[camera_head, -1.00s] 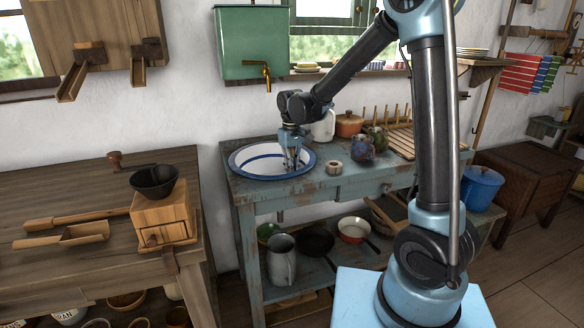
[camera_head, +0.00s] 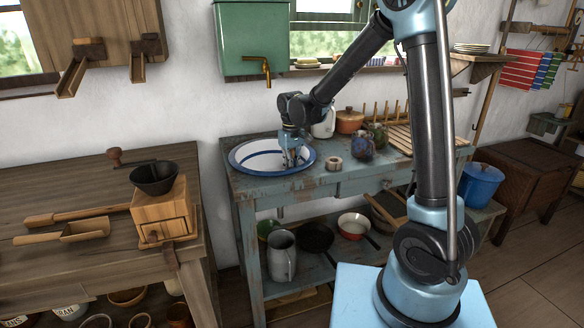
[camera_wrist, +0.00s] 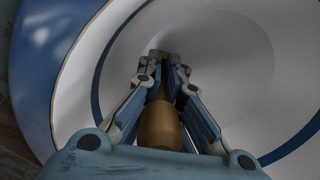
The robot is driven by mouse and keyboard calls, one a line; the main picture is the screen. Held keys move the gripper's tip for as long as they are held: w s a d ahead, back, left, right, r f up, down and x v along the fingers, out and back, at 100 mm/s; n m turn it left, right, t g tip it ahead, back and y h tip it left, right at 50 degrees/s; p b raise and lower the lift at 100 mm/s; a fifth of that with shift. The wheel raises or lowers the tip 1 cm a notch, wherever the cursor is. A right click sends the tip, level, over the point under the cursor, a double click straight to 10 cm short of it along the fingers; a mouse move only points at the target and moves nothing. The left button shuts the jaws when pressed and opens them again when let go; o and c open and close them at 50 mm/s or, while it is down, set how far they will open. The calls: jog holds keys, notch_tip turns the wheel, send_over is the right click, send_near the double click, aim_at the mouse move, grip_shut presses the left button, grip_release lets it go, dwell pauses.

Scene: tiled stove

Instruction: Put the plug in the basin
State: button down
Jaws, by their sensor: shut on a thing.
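The basin (camera_head: 248,167) is a white round bowl with blue bands, set in the left part of a worn blue-grey table. It fills much of the wrist view (camera_wrist: 232,65). My gripper (camera_head: 294,162) points down inside the right part of the basin's rim. In the wrist view my gripper (camera_wrist: 168,62) has its fingers close together. A brown cylinder, which looks like the plug (camera_wrist: 160,128), shows between the fingers. A small brownish bit shows at the fingertips. The fingers hide much of the plug, and I cannot tell whether it touches the bowl.
A brass tap (camera_head: 266,68) on a green tank (camera_head: 251,38) hangs above the basin. A small ring-shaped object (camera_head: 333,164) and dark jars (camera_head: 362,148) stand to the right. A wooden bench with a coffee grinder (camera_head: 163,208) is at left.

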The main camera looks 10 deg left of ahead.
jog(key=shift+f, duration=0.3)
jog(key=c, duration=1.7)
grip_release()
notch_tip(320, 180, up, 12)
jog(key=shift+d, duration=0.1)
